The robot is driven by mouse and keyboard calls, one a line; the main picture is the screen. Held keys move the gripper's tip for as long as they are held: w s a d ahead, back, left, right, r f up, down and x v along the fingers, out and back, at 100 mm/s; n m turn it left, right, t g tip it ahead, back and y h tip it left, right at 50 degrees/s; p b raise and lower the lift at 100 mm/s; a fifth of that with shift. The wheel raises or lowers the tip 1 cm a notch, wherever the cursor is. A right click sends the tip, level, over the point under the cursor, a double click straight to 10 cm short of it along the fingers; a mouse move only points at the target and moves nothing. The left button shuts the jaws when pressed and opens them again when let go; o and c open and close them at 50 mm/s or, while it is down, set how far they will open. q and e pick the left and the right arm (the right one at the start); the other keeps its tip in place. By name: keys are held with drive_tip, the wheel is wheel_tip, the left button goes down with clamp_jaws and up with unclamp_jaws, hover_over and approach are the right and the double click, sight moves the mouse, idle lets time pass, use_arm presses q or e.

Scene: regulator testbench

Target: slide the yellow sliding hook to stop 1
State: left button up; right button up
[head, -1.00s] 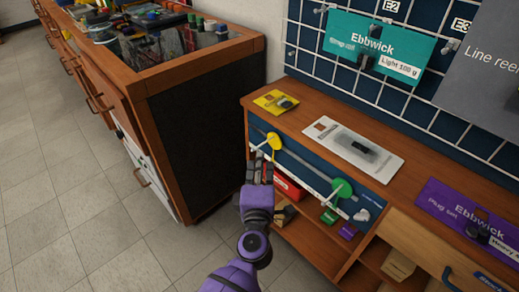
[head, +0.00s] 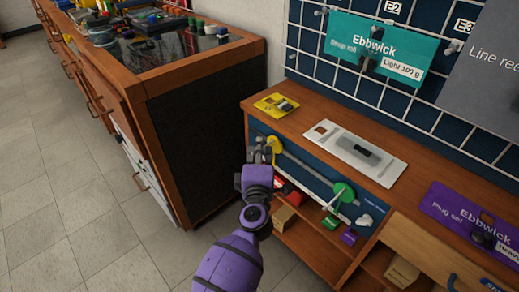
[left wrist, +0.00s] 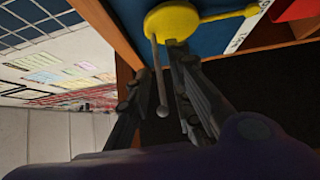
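The yellow sliding hook (head: 274,144) sits near the left end of a grey rail on the blue panel (head: 300,172) at the bench front. A green hook (head: 343,193) is farther right along the panel. My left gripper (head: 264,153) is right at the yellow hook. In the left wrist view, the hook's round yellow head (left wrist: 172,20) and its thin rod with a ball end (left wrist: 160,85) show. The rod lies between the two spread fingers of my left gripper (left wrist: 158,62); I cannot tell whether either touches it. Stop marks are unreadable. My right gripper is not in view.
The wooden bench top bears a yellow card (head: 276,105) and a white card (head: 355,153). Below the panel is an open shelf with small boxes (head: 284,218). A dark-sided cabinet (head: 205,140) stands to the left. The tiled floor in front is clear.

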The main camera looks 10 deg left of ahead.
use_arm(q)
clamp_jaws()
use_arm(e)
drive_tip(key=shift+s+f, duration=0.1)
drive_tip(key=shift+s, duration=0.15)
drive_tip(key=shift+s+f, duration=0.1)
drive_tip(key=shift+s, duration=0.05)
use_arm(q)
drive_tip(key=w+a+p, duration=0.2)
drive_tip(key=w+a, duration=0.3)
drive_tip(key=a, duration=0.2)
drive_tip(key=shift+a, duration=0.2)
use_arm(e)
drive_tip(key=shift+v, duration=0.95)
use_arm(q)
drive_tip(key=shift+r, duration=0.1)
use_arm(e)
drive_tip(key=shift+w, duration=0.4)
use_arm(q)
drive_tip(key=shift+o, duration=1.2)
unclamp_jaws()
drive_tip(key=shift+a, duration=0.1)
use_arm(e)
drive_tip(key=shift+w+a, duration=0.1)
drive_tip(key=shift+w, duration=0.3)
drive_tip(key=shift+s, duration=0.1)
